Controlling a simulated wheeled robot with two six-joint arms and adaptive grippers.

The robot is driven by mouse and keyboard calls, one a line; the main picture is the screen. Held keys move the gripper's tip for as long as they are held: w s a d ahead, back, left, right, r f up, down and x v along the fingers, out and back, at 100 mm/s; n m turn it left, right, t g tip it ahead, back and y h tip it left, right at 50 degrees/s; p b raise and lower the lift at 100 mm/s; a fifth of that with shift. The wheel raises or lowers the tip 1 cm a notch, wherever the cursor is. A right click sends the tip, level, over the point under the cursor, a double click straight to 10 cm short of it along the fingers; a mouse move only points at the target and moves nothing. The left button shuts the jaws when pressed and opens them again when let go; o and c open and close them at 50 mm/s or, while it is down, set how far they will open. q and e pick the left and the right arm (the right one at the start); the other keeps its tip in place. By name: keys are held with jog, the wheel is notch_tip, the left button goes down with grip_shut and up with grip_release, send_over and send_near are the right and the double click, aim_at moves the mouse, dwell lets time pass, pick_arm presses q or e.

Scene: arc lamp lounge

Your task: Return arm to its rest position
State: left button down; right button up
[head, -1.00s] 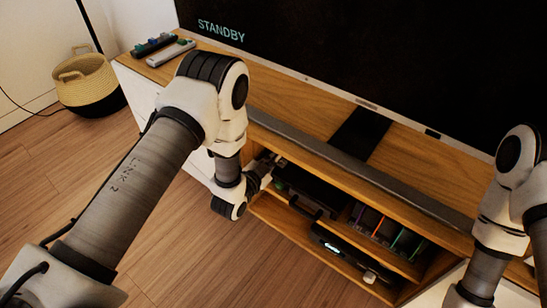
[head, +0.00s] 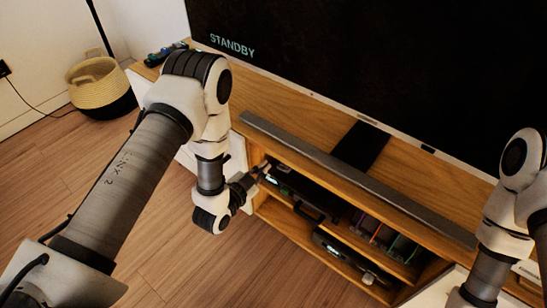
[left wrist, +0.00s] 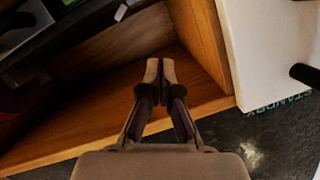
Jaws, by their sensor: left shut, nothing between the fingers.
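My left arm reaches in from the left in the head view. Its gripper (head: 262,170) is at the left end of the TV cabinet's upper open shelf, in front of the opening. In the left wrist view the two fingers (left wrist: 160,70) are together and empty, with the wooden shelf behind them. The fingertips are small and partly dark in the head view. My right arm (head: 503,215) stands at the right edge of the head view; its gripper is out of view.
The wooden TV cabinet (head: 285,102) carries a grey soundbar (head: 350,175) and a large TV (head: 370,60) reading STANDBY. Devices (head: 305,185) and upright cases (head: 385,238) fill its shelves. A basket (head: 98,82) stands at the far left. The floor in front is clear.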

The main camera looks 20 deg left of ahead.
pick_arm(q)
jog(key=shift+v, duration=1.25)
jog(key=shift+w+r, duration=0.1)
jog(key=s+a+f+n+g+y, duration=0.1)
jog(key=s+f+n+g, duration=0.3)
jog(key=s, duration=0.5)
jog(key=s+a+f+n+g+y, duration=0.15)
jog(key=s+f+g, duration=0.35)
jog(key=s, duration=0.5)
jog(key=s+a+f+n+g+y, duration=0.1)
jog(key=s+a+f+n+g, duration=0.1)
jog(key=s+f+g, duration=0.5)
notch_tip(320, 180, up, 31)
jog(key=s+t+p, duration=0.1)
jog(key=s+p, duration=0.1)
jog(key=p, duration=2.5)
jog(key=shift+d+n+p, duration=0.25)
jog(key=shift+n+p, duration=0.1)
jog(key=shift+n, duration=0.1)
jog(key=shift+d, duration=0.1)
